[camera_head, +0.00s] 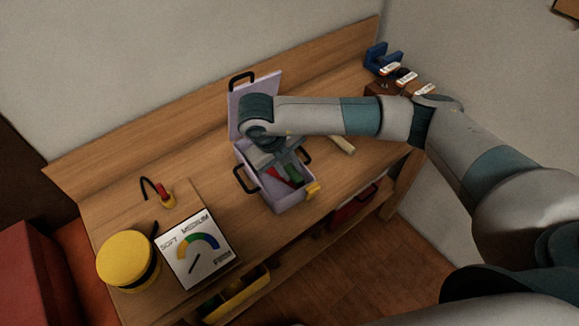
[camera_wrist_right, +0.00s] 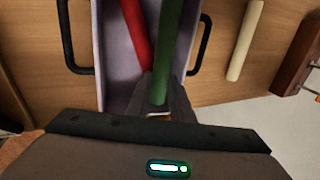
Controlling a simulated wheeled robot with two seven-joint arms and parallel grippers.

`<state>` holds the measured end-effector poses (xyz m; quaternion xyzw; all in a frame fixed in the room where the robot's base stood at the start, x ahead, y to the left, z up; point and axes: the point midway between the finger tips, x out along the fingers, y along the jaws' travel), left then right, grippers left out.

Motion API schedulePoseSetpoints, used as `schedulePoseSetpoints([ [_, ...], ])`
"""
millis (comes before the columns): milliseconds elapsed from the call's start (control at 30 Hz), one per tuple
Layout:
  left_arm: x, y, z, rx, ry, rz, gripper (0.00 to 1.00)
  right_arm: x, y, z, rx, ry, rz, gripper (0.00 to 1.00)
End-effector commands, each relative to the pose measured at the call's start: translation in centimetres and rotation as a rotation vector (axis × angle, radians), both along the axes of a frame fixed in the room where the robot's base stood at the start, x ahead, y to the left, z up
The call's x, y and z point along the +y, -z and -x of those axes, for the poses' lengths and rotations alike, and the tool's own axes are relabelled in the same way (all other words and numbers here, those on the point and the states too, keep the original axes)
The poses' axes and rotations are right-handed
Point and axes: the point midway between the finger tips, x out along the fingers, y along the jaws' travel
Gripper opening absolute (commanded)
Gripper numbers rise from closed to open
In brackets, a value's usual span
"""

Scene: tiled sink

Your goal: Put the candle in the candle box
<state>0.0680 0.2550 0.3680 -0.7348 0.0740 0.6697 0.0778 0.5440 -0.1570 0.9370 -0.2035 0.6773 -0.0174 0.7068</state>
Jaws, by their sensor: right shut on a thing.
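The candle box (camera_head: 286,205) is a pale lilac case with its lid raised, standing on the wooden table; its inside also shows in the right wrist view (camera_wrist_right: 115,75). A red candle (camera_wrist_right: 135,35) lies inside it. My right gripper (camera_wrist_right: 160,92) is shut on a green candle (camera_wrist_right: 170,45), which is over or in the box, beside the red one; I cannot tell if it touches the floor. A cream candle (camera_head: 342,144) lies on the table right of the box, also in the wrist view (camera_wrist_right: 245,40). My left gripper is not in view.
A brown block (camera_head: 380,89) and a blue item (camera_head: 381,58) stand at the far right. Black handles flank the box.

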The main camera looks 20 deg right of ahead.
Motion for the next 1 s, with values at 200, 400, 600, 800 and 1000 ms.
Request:
schedulePoseSetpoints([
  [200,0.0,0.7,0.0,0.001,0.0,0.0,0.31,0.0,0.6,0.0,-0.001,0.0,0.0,0.0],
  [400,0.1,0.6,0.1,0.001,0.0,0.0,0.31,0.0,0.4,0.0,0.0,0.0,0.0,0.28],
  [600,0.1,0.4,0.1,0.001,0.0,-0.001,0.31,0.0,0.4,0.0,0.001,0.0,0.0,0.28],
  [800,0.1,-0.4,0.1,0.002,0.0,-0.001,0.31,0.0,-0.4,0.0,0.001,0.0,0.0,0.28],
  [1000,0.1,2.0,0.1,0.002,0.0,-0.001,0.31,0.7,-1.7,0.1,-0.003,-0.002,-0.002,0.28],
])
